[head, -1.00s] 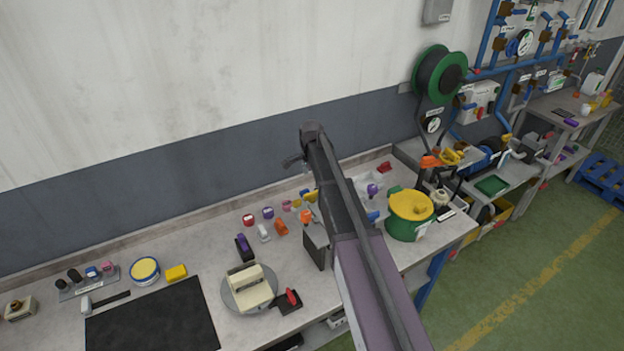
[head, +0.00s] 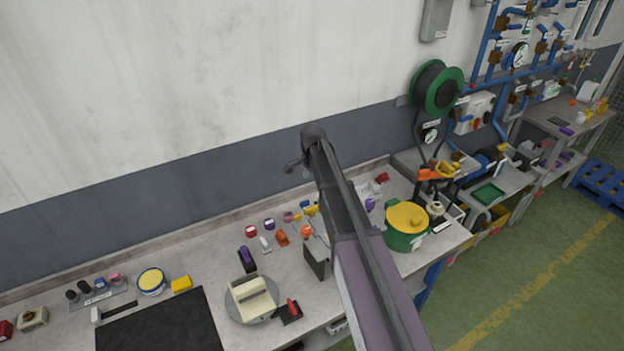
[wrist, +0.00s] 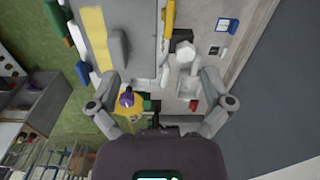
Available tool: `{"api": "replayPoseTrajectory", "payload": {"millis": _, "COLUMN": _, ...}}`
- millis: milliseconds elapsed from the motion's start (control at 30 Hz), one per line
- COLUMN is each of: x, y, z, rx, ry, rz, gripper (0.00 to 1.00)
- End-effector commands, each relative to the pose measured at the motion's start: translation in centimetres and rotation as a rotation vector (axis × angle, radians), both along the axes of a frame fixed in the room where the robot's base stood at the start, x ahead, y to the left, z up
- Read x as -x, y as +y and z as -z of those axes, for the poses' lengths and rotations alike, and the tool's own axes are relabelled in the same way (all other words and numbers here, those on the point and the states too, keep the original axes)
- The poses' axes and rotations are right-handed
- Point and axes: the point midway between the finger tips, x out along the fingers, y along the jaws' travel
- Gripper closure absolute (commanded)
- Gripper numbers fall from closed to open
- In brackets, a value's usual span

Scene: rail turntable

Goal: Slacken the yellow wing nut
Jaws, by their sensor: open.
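I cannot make out a yellow wing nut for certain. A small yellow piece (head: 311,210) lies by my arm at the back of the bench in the head view, too small to identify. In the wrist view, a yellow part (wrist: 168,14) is at the top edge, and a yellow body with a purple knob (wrist: 127,99) sits beside the left finger. My gripper (wrist: 160,88) is open, its two fingers wide apart with nothing held between them. A pale part (wrist: 187,84) shows near the right finger. In the head view my arm hides part of the bench.
A green pot with a yellow lid (head: 406,215) stands at the bench's right end. A round turntable (head: 232,306) carries a cream block (head: 252,298). A hose reel (head: 437,88) hangs on the wall.

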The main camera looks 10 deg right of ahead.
Motion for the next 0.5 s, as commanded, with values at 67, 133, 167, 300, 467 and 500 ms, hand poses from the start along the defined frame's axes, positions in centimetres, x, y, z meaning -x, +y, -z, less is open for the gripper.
{"api": "replayPoseTrajectory", "payload": {"millis": 67, "x": 1.6, "y": 0.0, "z": 0.1, "rx": 0.0, "ry": -0.003, "rz": -0.051, "gripper": 0.0}}
{"api": "replayPoseTrajectory", "payload": {"millis": 133, "x": 2.6, "y": 0.0, "z": 0.1, "rx": 0.001, "ry": -0.007, "rz": -0.099, "gripper": 0.0}}
{"api": "replayPoseTrajectory", "payload": {"millis": 167, "x": 3.0, "y": 0.0, "z": 0.1, "rx": 0.001, "ry": -0.008, "rz": -0.119, "gripper": 0.0}}
{"api": "replayPoseTrajectory", "payload": {"millis": 300, "x": 4.9, "y": 0.0, "z": 0.1, "rx": 0.002, "ry": -0.012, "rz": -0.212, "gripper": 0.0}}
{"api": "replayPoseTrajectory", "payload": {"millis": 467, "x": 7.1, "y": 0.0, "z": 0.1, "rx": 0.004, "ry": -0.017, "rz": -0.319, "gripper": 0.0}}
{"api": "replayPoseTrajectory", "payload": {"millis": 500, "x": 7.7, "y": 0.0, "z": 0.1, "rx": 0.004, "ry": -0.019, "rz": -0.345, "gripper": 0.0}}
